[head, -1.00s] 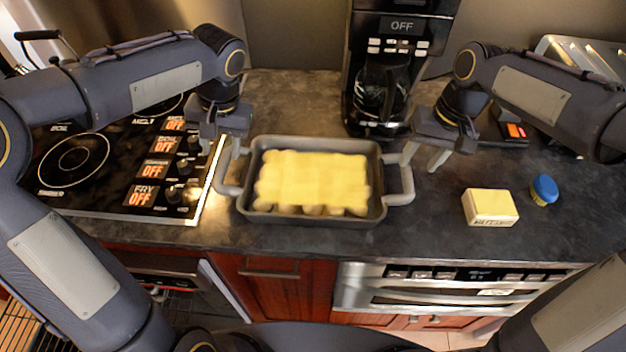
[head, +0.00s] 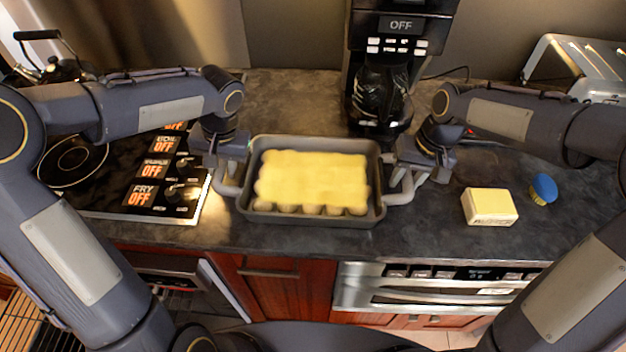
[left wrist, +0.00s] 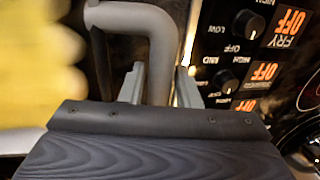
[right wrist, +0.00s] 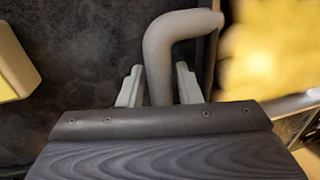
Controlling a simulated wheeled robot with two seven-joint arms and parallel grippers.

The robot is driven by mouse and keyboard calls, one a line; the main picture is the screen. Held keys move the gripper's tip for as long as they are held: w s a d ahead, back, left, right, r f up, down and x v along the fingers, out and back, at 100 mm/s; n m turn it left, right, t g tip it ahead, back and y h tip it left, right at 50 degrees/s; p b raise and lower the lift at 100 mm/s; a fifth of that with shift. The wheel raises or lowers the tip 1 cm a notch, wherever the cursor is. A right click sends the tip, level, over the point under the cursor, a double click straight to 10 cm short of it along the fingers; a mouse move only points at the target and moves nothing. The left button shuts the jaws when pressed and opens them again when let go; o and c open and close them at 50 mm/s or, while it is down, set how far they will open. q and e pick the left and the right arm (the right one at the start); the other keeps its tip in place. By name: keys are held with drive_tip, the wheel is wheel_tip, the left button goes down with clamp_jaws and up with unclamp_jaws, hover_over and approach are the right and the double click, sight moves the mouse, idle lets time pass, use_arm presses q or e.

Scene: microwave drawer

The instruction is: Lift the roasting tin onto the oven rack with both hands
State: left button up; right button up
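The grey roasting tin (head: 257,216), filled with a yellow-topped food (head: 312,180), sits on the dark counter. My left gripper (head: 230,172) is at the tin's left handle (head: 229,188). In the left wrist view, its open fingers (left wrist: 160,84) stand on either side of that handle (left wrist: 158,50), with gaps visible. My right gripper (head: 410,176) is at the right handle (head: 402,196). In the right wrist view, its open fingers (right wrist: 159,87) straddle that handle (right wrist: 160,60) without closing on it. A wire rack (head: 22,318) shows partly at the lower left, mostly hidden by my arm.
A stove top with knobs (head: 165,172) lies left of the tin. A coffee maker (head: 385,95) stands behind it. A butter-like block (head: 490,207) and a blue-topped brush (head: 544,188) lie to the right. The counter's front edge is just before the tin.

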use_arm(q)
clamp_jaws()
use_arm(e)
clamp_jaws()
use_arm(q)
drive_tip(key=shift+r, duration=0.1)
use_arm(e)
drive_tip(key=shift+r, duration=0.1)
idle(0.7)
